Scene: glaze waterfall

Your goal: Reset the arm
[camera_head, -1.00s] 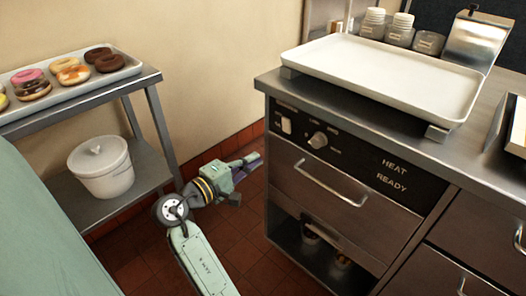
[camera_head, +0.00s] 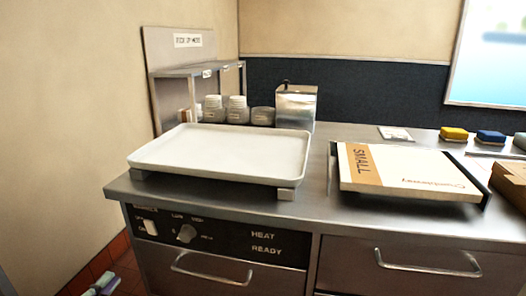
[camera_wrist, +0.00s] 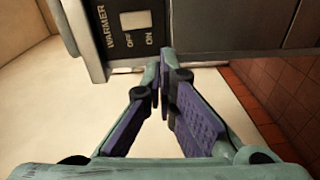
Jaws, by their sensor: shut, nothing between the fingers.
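My gripper (camera_wrist: 163,80) is in the wrist view, its two purple-padded fingers brought together at the tips with nothing between them. It points at the warmer cabinet's front, close to the off/on switch (camera_wrist: 136,20). I cannot tell whether the fingertips touch the cabinet. In the head view only a small part of my gripper (camera_head: 104,285) shows at the bottom left edge, below the counter and left of the cabinet; most of my arm is out of the picture.
The counter (camera_head: 225,200) holds an empty white tray (camera_head: 220,152), several lidded jars, a metal box (camera_head: 296,107) and a flat box marked SMALL (camera_head: 405,172). The warmer panel (camera_head: 215,235) and drawers with handles lie below. Red tiled floor (camera_head: 100,265) is left of the cabinet.

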